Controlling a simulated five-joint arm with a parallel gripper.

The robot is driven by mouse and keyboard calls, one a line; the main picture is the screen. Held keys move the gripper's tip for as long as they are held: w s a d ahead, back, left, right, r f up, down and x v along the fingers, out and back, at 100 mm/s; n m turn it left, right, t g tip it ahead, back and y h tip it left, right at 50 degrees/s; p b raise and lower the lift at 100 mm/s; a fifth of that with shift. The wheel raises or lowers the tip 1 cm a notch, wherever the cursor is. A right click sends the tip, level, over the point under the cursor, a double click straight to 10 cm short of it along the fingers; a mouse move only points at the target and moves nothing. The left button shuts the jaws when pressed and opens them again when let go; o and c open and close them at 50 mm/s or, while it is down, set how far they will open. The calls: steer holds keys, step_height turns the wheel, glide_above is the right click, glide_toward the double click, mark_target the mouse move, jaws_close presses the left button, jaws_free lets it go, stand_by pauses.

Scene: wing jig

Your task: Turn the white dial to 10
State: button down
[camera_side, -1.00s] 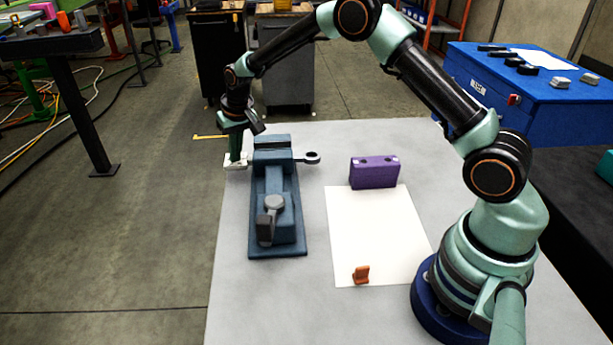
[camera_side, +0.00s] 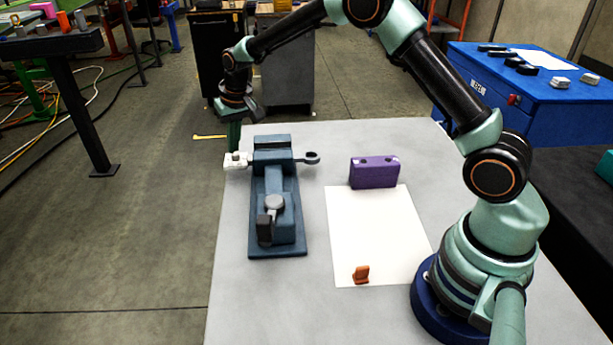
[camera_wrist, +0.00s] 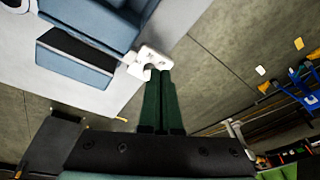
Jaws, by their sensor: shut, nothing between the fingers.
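The small white dial (camera_side: 236,161) sits at the left edge of the grey table, beside the back end of the blue vise-like jig (camera_side: 279,238). A small grey knob shows on its top. It also shows in the wrist view as a white part (camera_wrist: 154,55) just past my fingertips. No numbers can be read on it. My gripper (camera_side: 235,150) points down just above the dial, its dark green fingers shut together and empty. In the wrist view my fingertips (camera_wrist: 160,74) overlap the dial's near side, so contact cannot be told there.
A purple block (camera_side: 374,173) with holes stands right of the jig. The table's left edge is close.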

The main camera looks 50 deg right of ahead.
mark_target(238, 163)
steer(key=shift+w+v, duration=0.15)
steer(key=shift+v, duration=0.5)
steer(key=shift+w+v, duration=0.15)
steer(key=shift+v, duration=0.5)
steer(key=shift+r, duration=0.1)
steer(key=shift+s+d+f, duration=0.1)
steer(key=shift+d+f, duration=0.1)
steer(key=shift+f, duration=0.8)
steer(key=shift+d+f, duration=0.2)
steer(key=shift+f, duration=0.85)
steer(key=shift+s+d+f, duration=0.1)
steer(key=shift+d+f, duration=0.1)
steer(key=shift+f, duration=0.8)
steer(key=shift+w, duration=0.4)
steer(key=shift+s+r, duration=0.1)
steer(key=shift+s, duration=0.3)
steer(key=shift+r, duration=0.1)
